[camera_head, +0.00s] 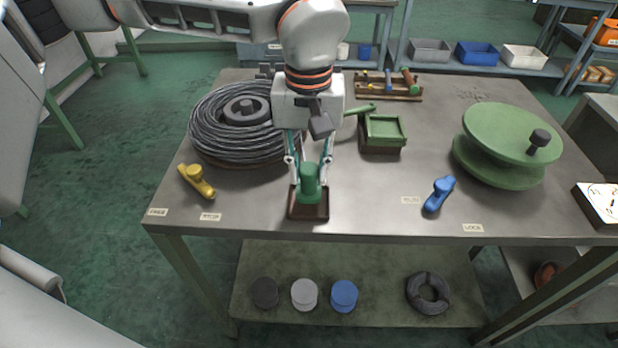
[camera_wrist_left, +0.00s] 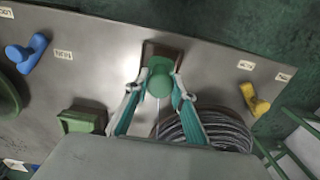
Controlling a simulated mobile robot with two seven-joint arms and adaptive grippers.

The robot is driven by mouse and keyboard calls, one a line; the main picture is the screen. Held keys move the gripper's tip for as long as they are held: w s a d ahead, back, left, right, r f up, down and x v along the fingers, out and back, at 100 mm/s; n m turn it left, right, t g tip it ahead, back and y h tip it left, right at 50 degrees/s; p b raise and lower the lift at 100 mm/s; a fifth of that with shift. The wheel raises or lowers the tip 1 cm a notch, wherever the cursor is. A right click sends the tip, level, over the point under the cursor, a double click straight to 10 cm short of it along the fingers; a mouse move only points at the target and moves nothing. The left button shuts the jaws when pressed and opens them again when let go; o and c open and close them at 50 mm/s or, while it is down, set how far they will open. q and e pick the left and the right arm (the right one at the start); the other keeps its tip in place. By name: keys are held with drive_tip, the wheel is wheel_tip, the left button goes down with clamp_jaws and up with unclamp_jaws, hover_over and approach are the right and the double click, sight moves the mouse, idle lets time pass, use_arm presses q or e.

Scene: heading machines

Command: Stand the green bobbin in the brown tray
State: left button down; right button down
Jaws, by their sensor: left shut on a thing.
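The green bobbin (camera_head: 309,188) stands upright over the small brown tray (camera_head: 308,212) at the front edge of the table. My left gripper (camera_head: 309,168) comes down from above and is shut on the bobbin, one finger on each side. In the left wrist view, the bobbin (camera_wrist_left: 159,82) shows between the fingertips (camera_wrist_left: 160,88), with the brown tray (camera_wrist_left: 163,50) just beyond it. The bobbin's foot overlaps the tray; I cannot tell whether it touches the tray floor. My right gripper is not in view.
A wire coil (camera_head: 235,125) lies left of the gripper, a yellow handle (camera_head: 198,181) in front of it. A green box (camera_head: 384,132), a rack of rods (camera_head: 390,88), a blue handle (camera_head: 438,195) and a large green spool (camera_head: 508,145) stand right. The table between tray and blue handle is clear.

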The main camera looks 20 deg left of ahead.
sight(308, 180)
use_arm(q)
wheel_tip(308, 180, down, 3)
drive_tip(key=shift+r, duration=0.1)
drive_tip(key=shift+f, duration=0.2)
drive_tip(key=c, duration=1.7)
unclamp_jaws()
drive_tip(key=shift+r, duration=0.1)
